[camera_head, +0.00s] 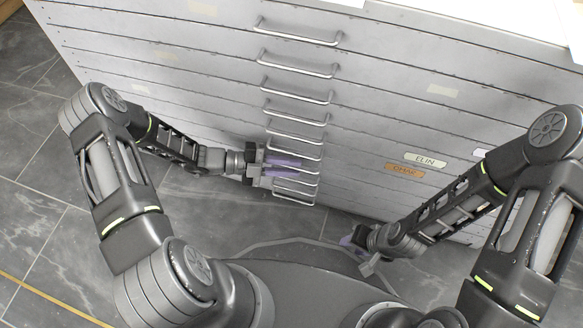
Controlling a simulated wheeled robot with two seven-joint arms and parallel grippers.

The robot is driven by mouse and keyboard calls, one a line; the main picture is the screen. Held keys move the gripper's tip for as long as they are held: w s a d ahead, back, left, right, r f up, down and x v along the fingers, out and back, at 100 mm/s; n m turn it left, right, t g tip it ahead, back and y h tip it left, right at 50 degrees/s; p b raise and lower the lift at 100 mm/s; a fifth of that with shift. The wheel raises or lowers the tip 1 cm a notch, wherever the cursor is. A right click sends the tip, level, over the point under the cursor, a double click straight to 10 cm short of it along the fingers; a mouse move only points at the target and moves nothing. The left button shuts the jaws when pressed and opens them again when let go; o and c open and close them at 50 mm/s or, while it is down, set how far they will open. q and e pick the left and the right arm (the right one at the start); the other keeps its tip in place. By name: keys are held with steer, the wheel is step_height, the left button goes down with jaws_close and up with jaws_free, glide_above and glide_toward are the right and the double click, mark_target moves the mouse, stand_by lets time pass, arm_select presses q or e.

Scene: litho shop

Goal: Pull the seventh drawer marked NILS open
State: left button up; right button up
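A grey flat-file cabinet (190,75) shows many shallow drawers with a column of metal bar handles (296,92). No label reading NILS is legible; a yellow ELIN label (425,160) and an orange label that seems to read OMAR (404,170) are on lower drawers at right. My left gripper (282,167) is at the lower handles, its two purple fingers apart, one above the other. It hides part of the handles there, and I cannot tell whether it touches one. My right gripper (352,243) is low, right of the handle column; its fingers are partly hidden. The drawers look closed.
Papers (450,10) lie on the cabinet top. Blank or unreadable labels (443,90) are on other drawer fronts. Grey tiled floor (50,190) is clear at left, with a yellow line (60,308) near the bottom. My base fills the lower middle.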

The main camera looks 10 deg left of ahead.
arm_select(q)
steer(key=shift+w+d, duration=0.1)
steer(key=shift+d, duration=0.15)
jaws_close()
stand_by(1.4)
